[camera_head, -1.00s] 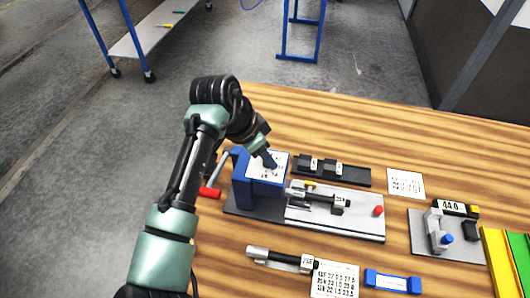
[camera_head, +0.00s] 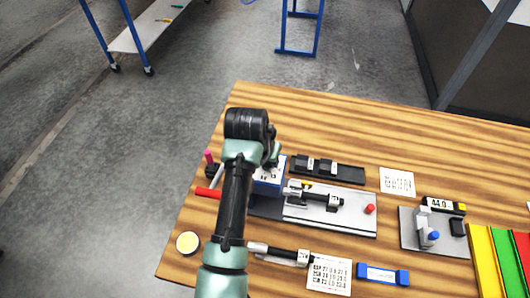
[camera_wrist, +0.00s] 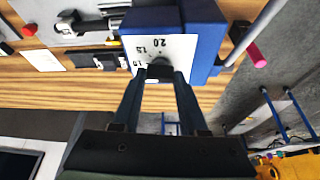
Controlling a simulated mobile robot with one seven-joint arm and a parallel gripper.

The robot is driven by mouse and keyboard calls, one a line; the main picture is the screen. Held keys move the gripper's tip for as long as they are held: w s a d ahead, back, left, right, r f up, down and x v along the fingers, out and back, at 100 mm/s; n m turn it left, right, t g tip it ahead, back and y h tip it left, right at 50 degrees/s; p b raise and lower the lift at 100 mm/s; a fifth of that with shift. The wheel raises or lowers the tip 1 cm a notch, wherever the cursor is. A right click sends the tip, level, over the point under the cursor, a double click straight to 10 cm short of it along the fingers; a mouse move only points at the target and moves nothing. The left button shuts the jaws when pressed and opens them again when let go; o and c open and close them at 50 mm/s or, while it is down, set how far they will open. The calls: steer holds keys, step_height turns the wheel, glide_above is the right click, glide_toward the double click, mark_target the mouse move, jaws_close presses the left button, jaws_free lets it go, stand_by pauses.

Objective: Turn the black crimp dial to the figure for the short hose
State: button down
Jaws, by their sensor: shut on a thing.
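The black crimp dial (camera_wrist: 160,67) sits on a white face plate (camera_wrist: 171,48) with printed figures on the blue crimper (camera_wrist: 205,38). My gripper (camera_wrist: 161,76) is shut on the dial, one finger on each side. The figures appear rotated in the wrist view; 2.0 is among them, but the dial's setting is not clear. In the head view my arm hides the dial and gripper, leaving part of the blue crimper (camera_head: 268,188) showing. One hose with metal ends (camera_head: 318,197) lies on the crimper's plate; another hose (camera_head: 281,256) lies in front of it.
A figure card (camera_head: 330,274) and a blue-ended block (camera_head: 383,274) lie at the front. A black rack (camera_head: 328,171) and another white card (camera_head: 397,181) lie behind. A gauge fixture (camera_head: 428,232) and coloured trays (camera_head: 500,258) stand right. A red handle (camera_head: 209,193) juts out left.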

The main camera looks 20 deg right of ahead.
steer(key=shift+r+n+t+p, duration=0.15)
steer(key=shift+n+t+p, duration=0.2)
steer(key=shift+n, duration=0.25)
steer(key=shift+c, duration=2.2)
jaws_free()
steer(key=b+v, duration=0.2)
steer(key=v, duration=1)
steer(key=shift+d+r+b, duration=0.15)
steer(key=shift+r+b, duration=0.15)
steer(key=shift+r, duration=0.15)
